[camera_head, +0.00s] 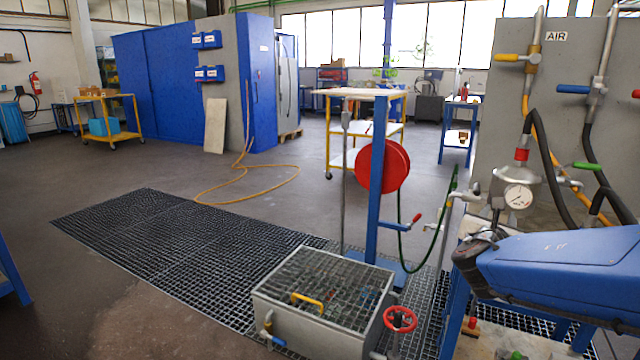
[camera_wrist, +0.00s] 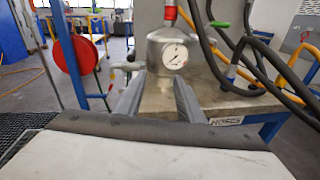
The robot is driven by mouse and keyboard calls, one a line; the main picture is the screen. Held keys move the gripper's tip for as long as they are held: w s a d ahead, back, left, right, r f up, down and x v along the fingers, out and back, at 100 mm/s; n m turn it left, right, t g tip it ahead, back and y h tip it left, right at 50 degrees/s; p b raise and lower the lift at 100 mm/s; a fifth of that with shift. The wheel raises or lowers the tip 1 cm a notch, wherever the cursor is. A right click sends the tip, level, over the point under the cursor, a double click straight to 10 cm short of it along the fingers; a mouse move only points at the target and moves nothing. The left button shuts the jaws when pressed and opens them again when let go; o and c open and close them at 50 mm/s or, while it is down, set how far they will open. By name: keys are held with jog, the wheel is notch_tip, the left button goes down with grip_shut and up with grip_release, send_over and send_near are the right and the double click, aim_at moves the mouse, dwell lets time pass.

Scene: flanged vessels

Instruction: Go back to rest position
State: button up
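My gripper (camera_wrist: 156,90) shows in the wrist view with its two grey fingers apart and nothing held between them. A metal vessel (camera_wrist: 153,52) with a round white pressure gauge (camera_wrist: 174,56) stands upright just ahead of the fingertips; any remaining gap is hard to judge. In the head view the vessel (camera_head: 496,188) has a red collar on top and the gauge (camera_head: 518,196) on its front. My blue arm reaches in from the lower right there, and the fingers are not clear in that view.
A grey panel (camera_head: 567,85) with valves and dark hoses rises behind the vessel. A blue post with a red reel (camera_head: 382,167) stands left of it. A grate-topped box (camera_head: 325,290) and red handwheel (camera_head: 399,319) are low in front. Open floor (camera_head: 130,315) lies left.

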jog(key=s+d+f+m+g+y, duration=0.1)
jog(key=s+f+m+g, duration=0.35)
jog(key=s+m, duration=0.45)
jog(key=s+f+m+g+y, duration=0.1)
jog(key=s+f+m+g, duration=0.2)
jog(key=s+f+m, duration=0.35)
jog(key=s+a+f+m+y, duration=0.2)
jog(key=s+a+m+y, duration=0.2)
jog(key=a, duration=0.4)
jog(key=s+a+f+m+g+y, duration=0.1)
jog(key=s+a+f+m+y, duration=0.1)
jog(key=s+a+m+y, duration=0.2)
jog(key=s+a+m, duration=0.2)
jog(key=a+m, duration=0.2)
jog(key=shift+s+a, duration=0.3)
jog(key=shift+s, duration=0.1)
jog(key=shift+g, duration=0.25)
